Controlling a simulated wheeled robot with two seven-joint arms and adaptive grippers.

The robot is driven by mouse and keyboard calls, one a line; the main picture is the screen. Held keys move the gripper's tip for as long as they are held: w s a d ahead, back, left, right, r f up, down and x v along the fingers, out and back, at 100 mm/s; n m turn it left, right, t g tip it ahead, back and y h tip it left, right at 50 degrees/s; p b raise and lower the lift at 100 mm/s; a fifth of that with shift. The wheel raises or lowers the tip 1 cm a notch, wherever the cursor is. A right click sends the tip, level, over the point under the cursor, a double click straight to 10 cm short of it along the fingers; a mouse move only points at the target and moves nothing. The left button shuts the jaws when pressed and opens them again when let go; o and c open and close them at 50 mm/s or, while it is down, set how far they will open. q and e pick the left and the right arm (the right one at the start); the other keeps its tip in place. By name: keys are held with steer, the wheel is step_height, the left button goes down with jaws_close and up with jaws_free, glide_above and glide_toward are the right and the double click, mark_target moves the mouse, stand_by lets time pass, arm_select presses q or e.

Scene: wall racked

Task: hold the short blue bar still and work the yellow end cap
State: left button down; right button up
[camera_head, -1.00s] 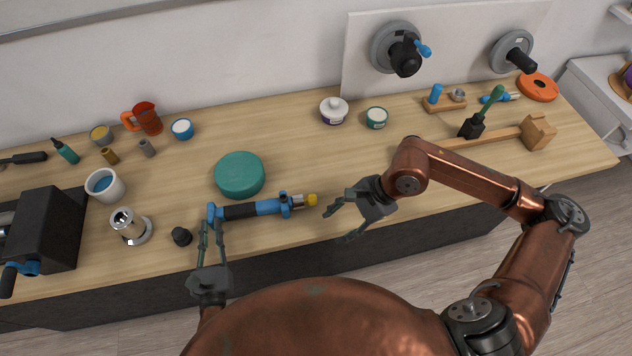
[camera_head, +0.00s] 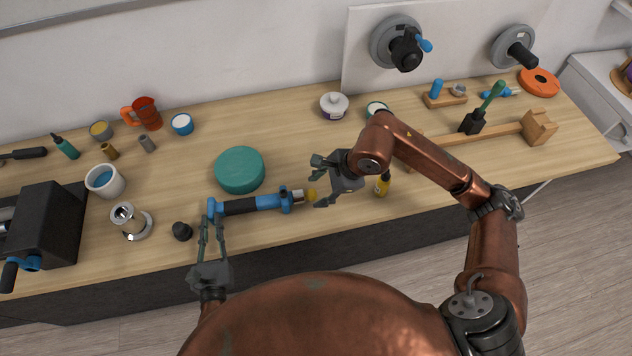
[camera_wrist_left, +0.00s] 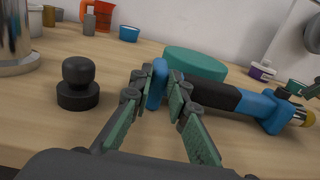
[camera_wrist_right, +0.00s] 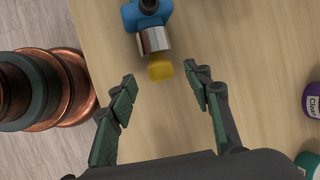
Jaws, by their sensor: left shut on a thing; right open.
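A tool with a black grip (camera_head: 238,207) and blue body (camera_head: 268,202) lies along the front of the bench. A short blue bar (camera_head: 211,208) crosses its left end; it also shows in the left wrist view (camera_wrist_left: 157,82). My left gripper (camera_head: 211,222) is shut on this bar. The yellow end cap (camera_head: 311,195) is at the tool's right end, beyond a silver collar (camera_head: 298,196). My right gripper (camera_head: 318,182) is open and empty at the cap. In the right wrist view the cap (camera_wrist_right: 160,68) shows between the fingertips, with gaps on both sides.
A green round tub (camera_head: 239,171) stands just behind the tool. A black knob (camera_head: 182,231) sits left of my left gripper. A small yellow bottle (camera_head: 382,184) stands right of my right gripper. A white jar (camera_head: 334,106) and teal-labelled jar (camera_head: 376,109) stand farther back.

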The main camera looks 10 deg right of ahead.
mark_target(313, 193)
steer(key=shift+x, duration=1.65)
steer(key=shift+c, duration=0.5)
steer(key=c, duration=1.1)
steer(key=shift+c, duration=0.2)
